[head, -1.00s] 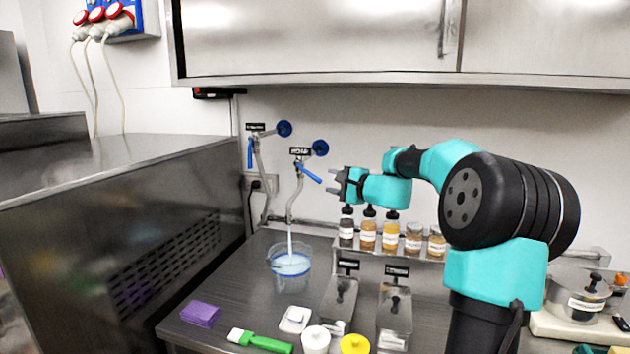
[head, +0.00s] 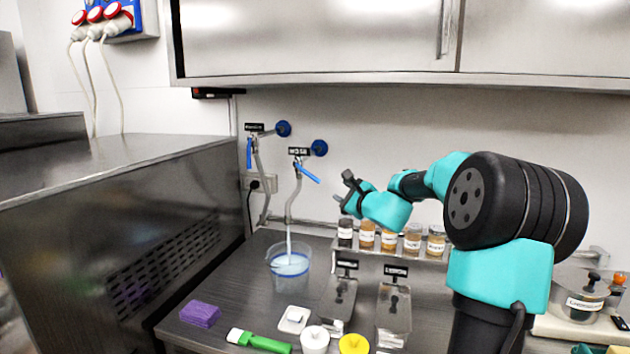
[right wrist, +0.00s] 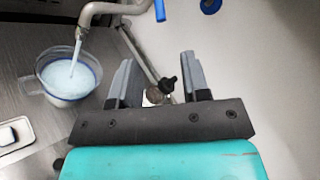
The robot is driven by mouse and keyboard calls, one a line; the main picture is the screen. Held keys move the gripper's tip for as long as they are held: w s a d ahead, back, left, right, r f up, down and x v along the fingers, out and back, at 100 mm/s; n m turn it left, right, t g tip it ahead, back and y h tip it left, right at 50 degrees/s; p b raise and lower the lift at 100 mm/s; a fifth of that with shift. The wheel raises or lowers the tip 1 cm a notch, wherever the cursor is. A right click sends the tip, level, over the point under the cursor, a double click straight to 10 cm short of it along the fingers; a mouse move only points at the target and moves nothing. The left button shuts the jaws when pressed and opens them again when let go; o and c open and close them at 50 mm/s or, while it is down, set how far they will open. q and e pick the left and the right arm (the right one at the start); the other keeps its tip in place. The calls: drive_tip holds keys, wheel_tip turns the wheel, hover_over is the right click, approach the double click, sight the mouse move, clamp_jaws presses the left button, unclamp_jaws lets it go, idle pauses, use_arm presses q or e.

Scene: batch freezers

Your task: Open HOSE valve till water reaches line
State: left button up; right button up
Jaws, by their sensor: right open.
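The hose valve on the wall has a blue lever (head: 307,172) that is turned aside, slanting down to the right, under a black label (head: 299,151). Water runs from its grey spout into a clear jug (head: 289,268) on the counter. The jug (right wrist: 67,82) also shows in the right wrist view, with a blue line around it and pale water inside; I cannot tell the exact level against the line. My right gripper (head: 345,190) is open and empty, to the right of the lever and apart from it. My left gripper is out of view.
A second valve with a blue lever (head: 249,153) hangs to the left. Several labelled jars (head: 388,238) stand on a metal rack below my right gripper. A purple sponge (head: 200,313), a green-handled brush (head: 258,341) and two steel containers (head: 394,315) lie along the counter.

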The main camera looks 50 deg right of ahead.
sight(317, 180)
drive_tip(key=x, duration=1.6)
drive_tip(key=shift+a, duration=0.1)
clamp_jaws()
